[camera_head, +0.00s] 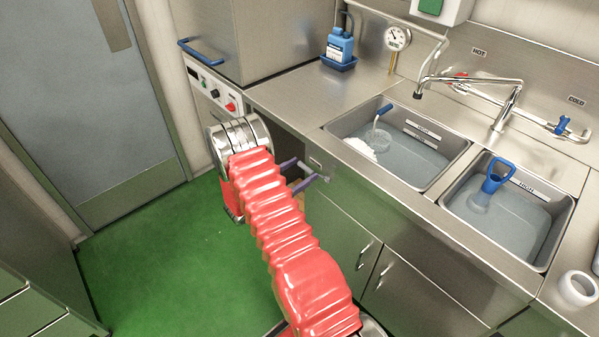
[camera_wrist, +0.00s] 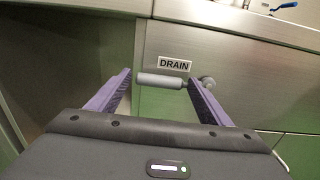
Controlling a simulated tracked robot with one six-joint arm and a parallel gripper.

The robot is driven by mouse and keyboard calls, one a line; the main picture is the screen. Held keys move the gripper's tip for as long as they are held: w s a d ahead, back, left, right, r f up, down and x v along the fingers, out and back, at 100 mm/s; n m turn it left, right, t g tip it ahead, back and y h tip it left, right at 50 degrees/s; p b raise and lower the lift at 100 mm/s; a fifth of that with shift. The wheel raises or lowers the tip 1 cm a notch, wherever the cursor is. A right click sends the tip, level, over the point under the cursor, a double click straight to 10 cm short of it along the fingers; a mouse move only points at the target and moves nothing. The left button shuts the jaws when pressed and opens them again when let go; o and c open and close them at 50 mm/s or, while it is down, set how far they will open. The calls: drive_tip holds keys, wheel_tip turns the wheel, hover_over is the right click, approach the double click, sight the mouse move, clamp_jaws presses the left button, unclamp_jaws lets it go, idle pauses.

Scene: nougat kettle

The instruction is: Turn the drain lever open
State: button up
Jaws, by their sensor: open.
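The drain lever (camera_wrist: 160,80) is a light grey bar lying roughly level under a "DRAIN" label (camera_wrist: 174,65) on the steel cabinet front. A round fitting (camera_wrist: 208,82) sits at its right end. My gripper (camera_wrist: 159,76) is open, its purple fingers spread either side of the bar in the wrist view. The right finger overlaps the bar's right end near the fitting; I cannot tell whether it touches. In the head view my gripper (camera_head: 298,173) is at the cabinet front, and the lever's end shows just right of the fingers.
The left sink (camera_head: 350,128) holds water, white foam and a blue-handled tool. The right sink (camera_head: 455,202) holds water and a blue-handled item. A blue bottle (camera_head: 340,46) stands on the counter. Cabinet doors (camera_head: 410,295) lie below. Green floor (camera_head: 160,255) is clear at left.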

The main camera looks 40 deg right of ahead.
drive_tip(key=shift+c, duration=0.3)
drive_tip(key=c, duration=1.4)
drive_tip(key=shift+c, duration=0.2)
